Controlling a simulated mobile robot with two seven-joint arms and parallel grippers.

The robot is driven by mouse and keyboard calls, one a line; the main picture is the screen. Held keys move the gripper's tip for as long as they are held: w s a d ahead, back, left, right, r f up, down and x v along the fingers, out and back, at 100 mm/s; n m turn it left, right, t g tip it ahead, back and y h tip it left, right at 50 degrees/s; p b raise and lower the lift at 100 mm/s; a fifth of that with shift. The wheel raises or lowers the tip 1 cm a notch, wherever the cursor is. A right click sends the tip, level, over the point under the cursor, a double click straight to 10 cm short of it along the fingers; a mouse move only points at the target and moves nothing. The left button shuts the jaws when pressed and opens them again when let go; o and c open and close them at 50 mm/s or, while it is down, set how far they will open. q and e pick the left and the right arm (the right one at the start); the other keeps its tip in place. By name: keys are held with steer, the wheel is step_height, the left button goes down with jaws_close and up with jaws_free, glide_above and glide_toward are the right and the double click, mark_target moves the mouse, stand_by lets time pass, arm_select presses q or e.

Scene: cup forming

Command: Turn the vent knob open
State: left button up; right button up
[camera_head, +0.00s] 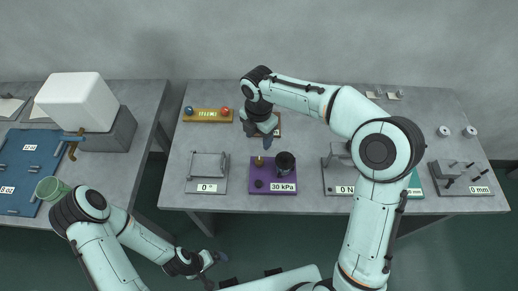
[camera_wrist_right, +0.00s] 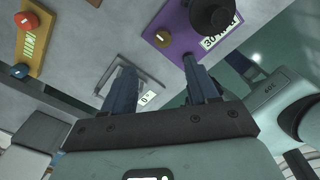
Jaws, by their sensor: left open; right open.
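The purple station (camera_head: 272,190) reading 30 kPa stands in the middle of the right table. No vent label is readable. The right wrist view shows the brass knob (camera_wrist_right: 163,39) beyond the fingertips, beside the black cylinder (camera_wrist_right: 211,15). My right gripper (camera_head: 266,140) is open and empty, above the table behind the purple station; its spread fingers also show in the wrist view (camera_wrist_right: 160,68). My left gripper (camera_head: 217,259) is open and empty, low in front of the table.
A grey fixture reading 0 (camera_head: 207,187) stands left of the purple station. A yellow panel (camera_head: 208,115) with blue and red buttons lies behind. Grey devices (camera_head: 342,190) (camera_head: 462,188) stand to the right. A white box (camera_head: 77,101) stands on the left table.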

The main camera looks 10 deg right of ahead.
glide_above(259, 161)
step_height(259, 161, down, 5)
steer(key=shift+s+a+r+b, duration=0.1)
steer(key=shift+s+r+b, duration=0.05)
steer(key=shift+b, duration=0.15)
steer(key=f, duration=0.7)
steer(key=shift+w+f+b, duration=0.1)
steer(key=shift+w+b, duration=0.1)
steer(key=shift+b, duration=0.1)
steer(key=shift+f, duration=0.55)
arm_select(q)
steer(key=shift+s+a+f, duration=0.1)
steer(key=shift+s+f, duration=0.8)
steer(key=shift+s, duration=0.15)
arm_select(e)
steer(key=c, duration=1)
